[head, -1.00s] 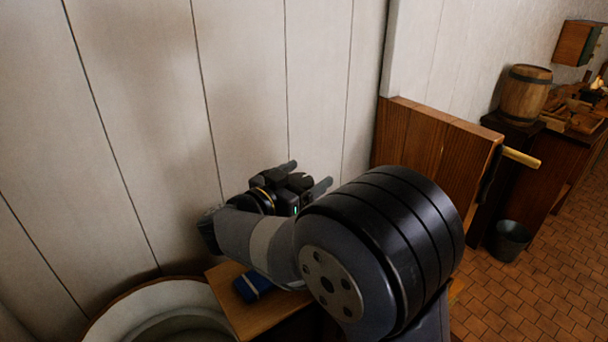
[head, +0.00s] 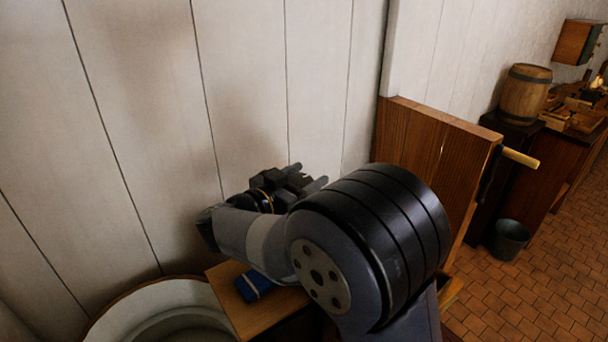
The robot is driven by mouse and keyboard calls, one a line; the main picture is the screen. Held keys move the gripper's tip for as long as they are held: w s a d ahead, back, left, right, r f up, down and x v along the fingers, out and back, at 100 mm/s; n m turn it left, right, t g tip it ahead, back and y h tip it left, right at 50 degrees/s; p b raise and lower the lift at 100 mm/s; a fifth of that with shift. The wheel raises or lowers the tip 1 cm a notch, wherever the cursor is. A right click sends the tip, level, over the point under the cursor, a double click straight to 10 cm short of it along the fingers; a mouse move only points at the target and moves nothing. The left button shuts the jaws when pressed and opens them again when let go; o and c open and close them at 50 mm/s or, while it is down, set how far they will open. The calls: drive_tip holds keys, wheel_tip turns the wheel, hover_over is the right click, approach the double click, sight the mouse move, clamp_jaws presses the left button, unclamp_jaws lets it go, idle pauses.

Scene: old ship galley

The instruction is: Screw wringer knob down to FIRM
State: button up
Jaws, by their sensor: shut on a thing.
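My gripper (head: 308,177) is at the middle of the head view, close to the pale plank wall, with its fingers toward the right. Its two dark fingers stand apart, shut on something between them. My forearm and gripper body cover most of that spot, so the wringer knob itself does not show. The grip fits the knob, but its shape and any FIRM mark cannot be made out.
A blue folded bundle (head: 254,284) lies on a small wooden top (head: 242,318) below my arm. A round pale tub (head: 125,308) stands at lower left. A bucket (head: 511,239) stands on the tiled floor.

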idle(0.3)
drive_tip(key=o, duration=1)
drive_tip(key=b+v, duration=0.2)
drive_tip(key=v, duration=0.9)
drive_tip(key=shift+w, duration=0.15)
drive_tip(key=shift+r, duration=0.1)
drive_tip(key=p+x, duration=0.2)
drive_tip(key=x, duration=0.8)
drive_tip(key=shift+w+d, duration=0.15)
drive_tip(key=shift+d, duration=0.2)
drive_tip(key=shift+w+f+b, duration=0.1)
drive_tip(key=shift+f+b, duration=0.15)
drive_tip(key=shift+b, duration=0.05)
drive_tip(key=shift+r, duration=0.15)
